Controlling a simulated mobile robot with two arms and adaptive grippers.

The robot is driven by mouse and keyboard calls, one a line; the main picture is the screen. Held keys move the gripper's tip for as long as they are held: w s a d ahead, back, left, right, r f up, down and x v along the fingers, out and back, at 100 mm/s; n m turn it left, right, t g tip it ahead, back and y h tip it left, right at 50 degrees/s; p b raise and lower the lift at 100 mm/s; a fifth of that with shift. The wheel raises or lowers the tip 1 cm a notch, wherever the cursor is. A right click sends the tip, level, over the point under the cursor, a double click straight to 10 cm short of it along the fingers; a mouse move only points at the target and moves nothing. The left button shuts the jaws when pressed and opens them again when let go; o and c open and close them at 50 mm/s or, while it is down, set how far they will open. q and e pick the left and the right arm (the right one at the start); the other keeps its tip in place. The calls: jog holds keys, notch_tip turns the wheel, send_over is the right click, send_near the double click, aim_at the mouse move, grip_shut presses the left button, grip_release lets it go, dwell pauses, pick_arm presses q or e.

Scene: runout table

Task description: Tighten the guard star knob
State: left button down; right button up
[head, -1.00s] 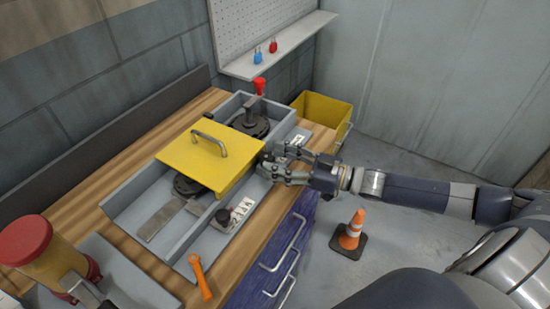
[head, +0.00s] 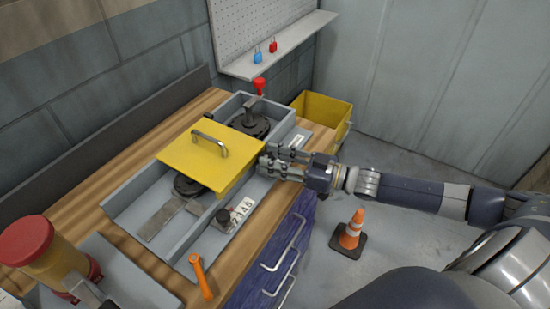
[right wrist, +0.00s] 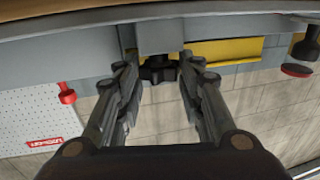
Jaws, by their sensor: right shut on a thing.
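The yellow guard (head: 208,166) is a flat cover with a grey handle, lying across the grey trough-like unit on the bench. The dark star knob (right wrist: 158,71) shows in the right wrist view at the side of the grey unit, beside the yellow guard edge. My right gripper (head: 268,162) reaches in from the right to the unit's side, near the guard's right corner. In the right wrist view its fingertips (right wrist: 157,68) stand on both sides of the star knob, shut on it. In the head view the fingers hide the knob. My left gripper is not in view.
A red-topped lever (head: 259,87) stands behind the guard. A red-lidded container (head: 42,255) stands at the left. A yellow bin (head: 322,112) and a traffic cone (head: 351,232) are at the right.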

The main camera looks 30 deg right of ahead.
jog(key=shift+s+a+r+m+p, duration=0.1)
jog(key=shift+r+m+p, duration=0.15)
jog(key=shift+p, duration=0.45)
jog(key=m+t+h+p, duration=0.1)
jog(key=h+p, duration=0.1)
jog(key=m+t+h+p, duration=0.1)
jog(key=h+p, duration=0.1)
jog(key=p, duration=0.1)
jog(key=m+t+h+p, duration=0.1)
jog(key=m+h+p, duration=0.1)
jog(key=shift+s+a+p, duration=0.2)
jog(key=shift+a+p, duration=0.15)
jog(key=shift+p, duration=0.05)
jog(key=shift+a+f+m+t+h+p, duration=0.15)
jog(key=shift+m+t+h+p, duration=0.2)
jog(key=shift+m+h+p, duration=0.65)
jog(key=shift+a+m+t+h+p, duration=0.1)
jog(key=shift+m+t+h+p, duration=0.4)
jog(key=shift+h, duration=0.9)
jog(key=o, duration=1)
jog(key=shift+o, duration=0.3)
jog(key=shift+f, duration=0.1)
